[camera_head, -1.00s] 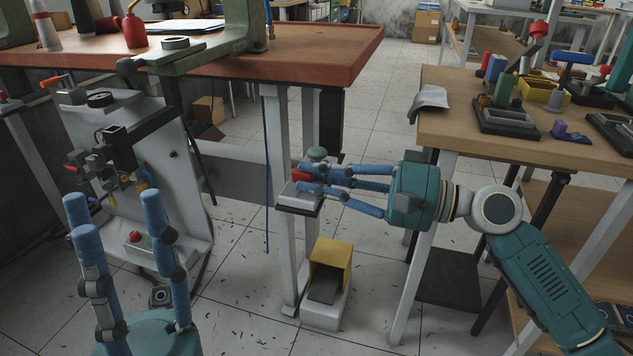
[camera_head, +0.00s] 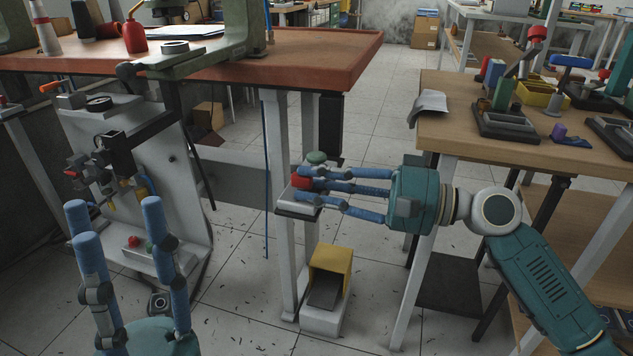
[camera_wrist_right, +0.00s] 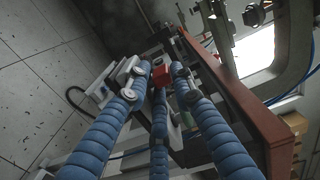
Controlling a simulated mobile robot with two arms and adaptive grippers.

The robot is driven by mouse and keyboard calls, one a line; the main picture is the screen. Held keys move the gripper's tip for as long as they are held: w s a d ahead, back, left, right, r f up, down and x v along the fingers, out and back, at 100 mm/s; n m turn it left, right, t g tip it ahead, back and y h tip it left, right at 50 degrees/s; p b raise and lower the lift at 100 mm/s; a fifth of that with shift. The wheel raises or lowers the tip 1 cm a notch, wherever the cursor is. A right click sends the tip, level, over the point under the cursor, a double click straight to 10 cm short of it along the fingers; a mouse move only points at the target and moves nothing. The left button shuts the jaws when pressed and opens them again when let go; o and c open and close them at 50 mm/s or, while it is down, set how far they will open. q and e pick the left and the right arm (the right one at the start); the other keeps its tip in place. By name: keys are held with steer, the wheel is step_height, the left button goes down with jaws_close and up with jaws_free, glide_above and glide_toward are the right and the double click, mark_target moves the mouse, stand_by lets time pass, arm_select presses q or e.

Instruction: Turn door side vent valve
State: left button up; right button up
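A pale pneumatic panel (camera_head: 185,180) stands tilted at the left, with a dark valve block (camera_head: 119,155) and small red fittings (camera_head: 72,175). Which part is the door side vent valve cannot be told for sure. My left gripper (camera_head: 118,222) is open and empty in front of the panel, fingers pointing up. My right gripper (camera_head: 303,185) has its fingertips spread beside a red knob (camera_head: 301,177) on a small grey box (camera_head: 297,207) at the table leg. In the right wrist view the red knob (camera_wrist_right: 161,75) shows between the fingertips; contact is unclear.
A green knob (camera_head: 316,157) is just behind the red one. The red-brown table (camera_head: 330,70) overhangs the box. A yellow-hooded foot pedal (camera_head: 330,260) is on the floor below. A wooden bench (camera_head: 450,105) stands at the right, close to my right arm.

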steer(key=v, duration=1.2)
